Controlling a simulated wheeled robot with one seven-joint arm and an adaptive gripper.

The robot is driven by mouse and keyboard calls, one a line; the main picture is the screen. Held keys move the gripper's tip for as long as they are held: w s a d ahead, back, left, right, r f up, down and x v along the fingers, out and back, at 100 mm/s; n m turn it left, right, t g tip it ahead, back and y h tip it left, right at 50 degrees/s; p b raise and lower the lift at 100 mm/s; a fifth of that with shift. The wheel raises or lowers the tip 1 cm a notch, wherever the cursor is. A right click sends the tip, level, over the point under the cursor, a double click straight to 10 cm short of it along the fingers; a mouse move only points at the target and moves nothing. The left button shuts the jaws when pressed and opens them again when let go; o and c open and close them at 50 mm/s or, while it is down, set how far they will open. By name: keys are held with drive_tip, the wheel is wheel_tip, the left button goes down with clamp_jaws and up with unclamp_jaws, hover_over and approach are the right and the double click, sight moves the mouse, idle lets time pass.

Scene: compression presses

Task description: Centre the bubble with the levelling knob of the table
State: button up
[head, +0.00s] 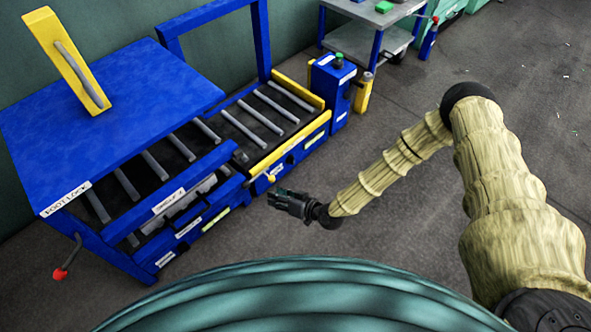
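The blue roller table (150,75) fills the left of the head view, with grey rollers and a raised blue top plate. A small dark round part (240,157) sits on its near side; I cannot tell whether it is the levelling knob. A small yellow-tipped part (270,178) sticks out just right of it. No bubble can be made out at this size. My gripper (273,197) is dark and points left, close in the picture to the yellow-tipped part. Contact and the finger opening cannot be told.
A red-ended crank (62,272) hangs below the "FOOT LOCK" label (66,199). A blue post with a green button (339,58) stands at the table's right end. A grey cart (375,45) is at the back. The floor (390,120) right of the table is clear.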

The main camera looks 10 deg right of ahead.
drive_tip(key=w+d+f+n+t+b, duration=0.1)
drive_tip(key=w+d+f+t+b, duration=0.2)
drive_tip(key=w+d+f+b, duration=0.5)
drive_tip(key=n+t+b, duration=0.2)
drive_tip(key=n+b, duration=0.1)
drive_tip(key=b, duration=0.2)
approach(292, 160)
drive_tip(key=b+x, duration=0.4)
drive_tip(key=x, duration=0.4)
drive_tip(key=shift+w+d+y, duration=0.2)
drive_tip(key=shift+d+y, duration=0.05)
drive_tip(key=shift+y, duration=0.15)
drive_tip(key=shift+r, duration=0.15)
drive_tip(key=shift+c, duration=0.5)
clamp_jaws()
drive_tip(key=shift+a, duration=0.1)
